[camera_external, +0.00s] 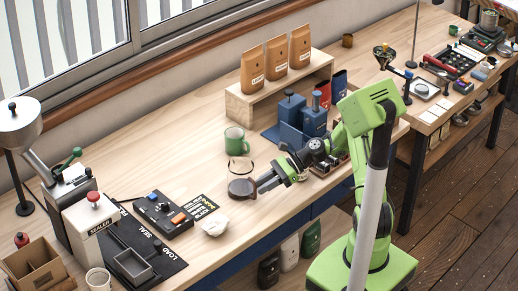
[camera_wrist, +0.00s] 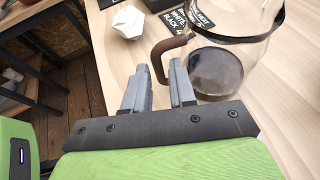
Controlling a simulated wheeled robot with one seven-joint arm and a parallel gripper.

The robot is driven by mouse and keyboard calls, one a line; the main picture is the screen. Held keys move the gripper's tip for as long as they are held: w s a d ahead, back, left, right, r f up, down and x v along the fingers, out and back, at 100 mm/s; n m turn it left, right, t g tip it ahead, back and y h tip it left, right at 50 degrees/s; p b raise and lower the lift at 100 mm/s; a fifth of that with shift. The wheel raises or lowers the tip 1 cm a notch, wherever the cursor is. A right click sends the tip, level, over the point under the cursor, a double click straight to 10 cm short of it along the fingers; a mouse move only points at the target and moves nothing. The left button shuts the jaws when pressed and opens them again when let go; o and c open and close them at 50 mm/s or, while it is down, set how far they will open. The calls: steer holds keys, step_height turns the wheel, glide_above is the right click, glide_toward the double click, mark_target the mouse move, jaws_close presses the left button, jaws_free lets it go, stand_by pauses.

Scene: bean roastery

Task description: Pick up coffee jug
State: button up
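The coffee jug (camera_external: 239,167) is clear glass with a dark band and stands upright on the wooden table. In the wrist view the jug (camera_wrist: 215,68) is at the upper right, its top cut off, and its brown handle (camera_wrist: 167,47) points toward my gripper. My gripper (camera_wrist: 160,68) is open, with a clear gap between its two grey fingers. The lower end of the handle appears between the fingertips; I cannot tell whether they touch it. In the external view my gripper (camera_external: 266,182) is low over the table, just right of the jug.
A green mug (camera_external: 236,140) stands behind the jug. A white faceted object (camera_external: 214,224) and a black printed card (camera_external: 199,206) lie at front left. Blue canisters (camera_external: 313,121) stand at the back right. The table's front edge is close to my arm.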

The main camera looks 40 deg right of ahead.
mark_target(245, 182)
steer(key=b+x, duration=0.1)
steer(key=x, duration=0.4)
steer(key=shift+a, duration=0.15)
steer(key=shift+r, duration=0.1)
jaws_close()
